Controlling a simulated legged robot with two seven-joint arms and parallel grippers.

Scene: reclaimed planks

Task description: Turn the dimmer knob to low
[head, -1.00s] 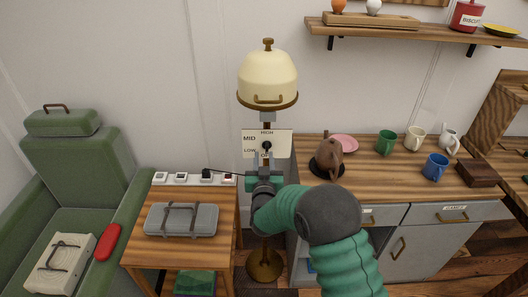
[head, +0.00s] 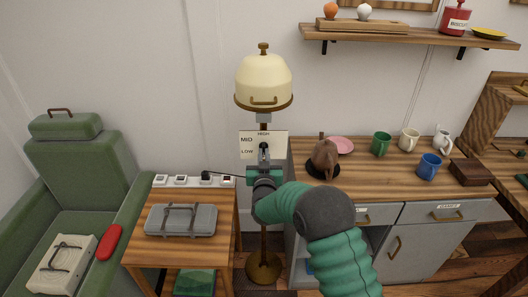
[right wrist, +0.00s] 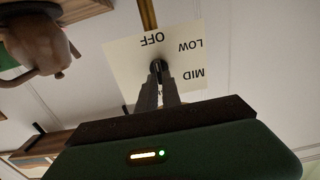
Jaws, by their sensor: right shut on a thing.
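The dimmer's cream label plate (head: 248,148) is on the lamp's stand, marked HIGH, MID and LOW in the head view. OFF is hidden there behind my right gripper (head: 263,155). In the right wrist view the plate (right wrist: 122,62) appears upside down, with OFF, LOW and MID readable. The small dark dimmer knob (right wrist: 156,67) is at its middle, between the tips of my right gripper (right wrist: 159,76), which is shut on it. The knob's pointer is too small and covered to read. My left gripper is not in view.
The lamp's cream shade (head: 263,80) is above the plate. A side table (head: 140,243) with a grey case (head: 181,219) stands left, beside a green armchair (head: 75,160). At right, a counter (head: 370,188) holds a brown teapot (head: 325,157) and several mugs.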

